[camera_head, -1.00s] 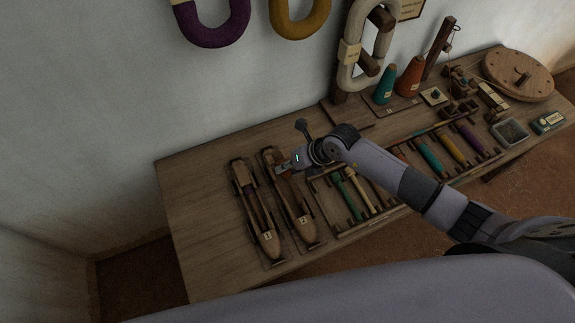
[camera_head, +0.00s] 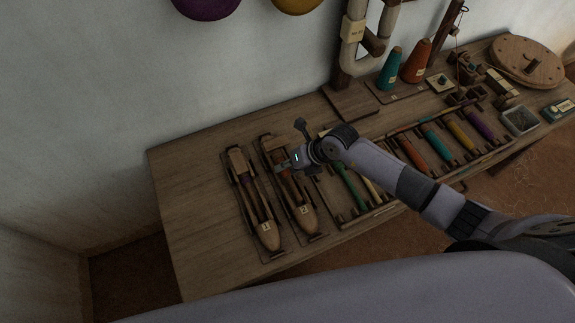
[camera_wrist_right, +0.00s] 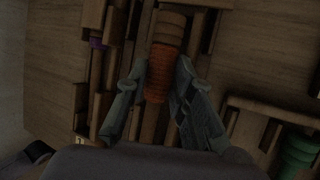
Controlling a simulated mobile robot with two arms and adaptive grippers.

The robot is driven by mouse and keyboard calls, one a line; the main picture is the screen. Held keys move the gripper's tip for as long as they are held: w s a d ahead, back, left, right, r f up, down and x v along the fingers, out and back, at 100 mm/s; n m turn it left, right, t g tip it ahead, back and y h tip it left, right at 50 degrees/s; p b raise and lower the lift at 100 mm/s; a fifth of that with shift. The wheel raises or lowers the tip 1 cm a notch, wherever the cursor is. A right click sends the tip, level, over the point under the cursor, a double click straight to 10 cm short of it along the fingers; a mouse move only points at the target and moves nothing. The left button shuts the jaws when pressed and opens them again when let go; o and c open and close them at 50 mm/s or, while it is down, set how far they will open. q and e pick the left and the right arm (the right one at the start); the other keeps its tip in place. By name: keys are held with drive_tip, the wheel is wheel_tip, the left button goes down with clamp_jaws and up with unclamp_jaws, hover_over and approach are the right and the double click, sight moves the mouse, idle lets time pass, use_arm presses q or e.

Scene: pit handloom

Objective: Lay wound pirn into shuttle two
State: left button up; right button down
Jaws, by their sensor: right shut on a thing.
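Shuttle two (camera_head: 303,210), a long wooden boat-shaped body with a "2" tag, lies on the bench under my right gripper (camera_head: 285,166). In the right wrist view my right gripper (camera_wrist_right: 157,80) is shut on a wound pirn (camera_wrist_right: 160,68) with orange-red thread and a bare wooden end. The pirn lines up lengthwise with shuttle two; I cannot tell whether it rests inside the hollow or sits just above it. A bit of orange shows below the gripper in the head view. My left gripper is not in view.
Another shuttle (camera_head: 265,228) lies close on the left, with a purple-threaded pirn in it. A rack to the right holds a green pirn (camera_head: 349,186) and several others. Thread cones (camera_head: 415,62) stand at the back. The bench's left end (camera_head: 190,195) is clear.

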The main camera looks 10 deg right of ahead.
drive_tip(key=shift+s+f, duration=0.3)
drive_tip(key=shift+f, duration=0.15)
drive_tip(key=c, duration=1.3)
unclamp_jaws()
drive_tip(key=shift+f, duration=0.1)
drive_tip(key=shift+w, duration=0.1)
drive_tip(key=shift+r, duration=0.35)
wheel_tip(320, 180, up, 8)
drive_tip(key=p, duration=0.7)
drive_tip(key=shift+w+p, duration=0.15)
drive_tip(key=shift+p, duration=0.2)
drive_tip(key=shift+f, duration=0.1)
